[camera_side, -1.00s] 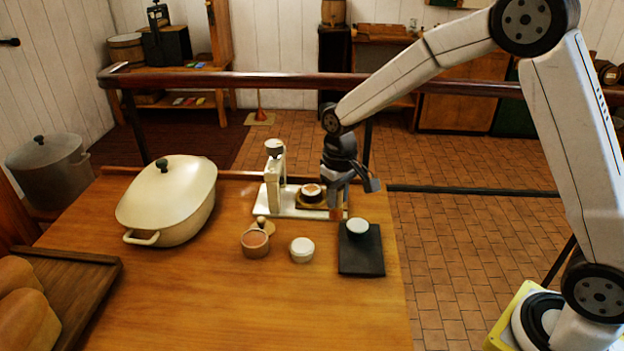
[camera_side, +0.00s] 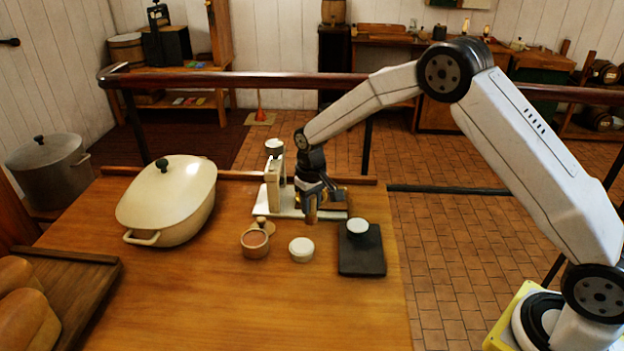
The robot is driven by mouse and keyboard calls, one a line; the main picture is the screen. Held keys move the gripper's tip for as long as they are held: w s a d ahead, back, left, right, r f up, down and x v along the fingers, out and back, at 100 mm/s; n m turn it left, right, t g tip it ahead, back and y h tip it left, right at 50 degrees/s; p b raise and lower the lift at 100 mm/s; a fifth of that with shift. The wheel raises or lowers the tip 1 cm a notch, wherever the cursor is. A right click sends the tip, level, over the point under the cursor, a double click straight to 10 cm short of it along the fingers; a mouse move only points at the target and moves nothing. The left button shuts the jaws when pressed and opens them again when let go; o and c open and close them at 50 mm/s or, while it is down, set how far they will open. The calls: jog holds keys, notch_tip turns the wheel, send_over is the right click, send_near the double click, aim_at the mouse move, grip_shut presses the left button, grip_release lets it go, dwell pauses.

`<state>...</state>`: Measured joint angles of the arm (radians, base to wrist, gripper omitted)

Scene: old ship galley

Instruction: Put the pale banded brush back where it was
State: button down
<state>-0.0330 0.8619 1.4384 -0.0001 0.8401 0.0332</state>
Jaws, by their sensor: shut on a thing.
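My gripper (camera_side: 311,203) is shut and points down over the front edge of the white stand (camera_side: 275,214) on the wooden table. It holds a small upright brownish thing (camera_side: 311,214), which I take to be the pale banded brush. The fingers hide most of it, and no bands can be made out. I cannot tell whether its lower end touches anything. No other brush is clear in view.
A pinkish-filled cup (camera_side: 255,244) with a small knobbed wooden piece (camera_side: 262,223) behind it, a white-topped jar (camera_side: 302,249) and a black slab (camera_side: 362,262) bearing a white round piece (camera_side: 357,227) stand in front. A cream pot (camera_side: 168,205) is left.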

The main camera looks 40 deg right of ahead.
jog(key=shift+w+f, duration=0.3)
jog(key=shift+f, duration=1.55)
jog(key=shift+f, duration=0.1)
jog(key=shift+c, duration=1.9)
grip_release()
notch_tip(320, 180, up, 12)
jog(key=shift+r, duration=0.15)
jog(key=shift+s, duration=0.15)
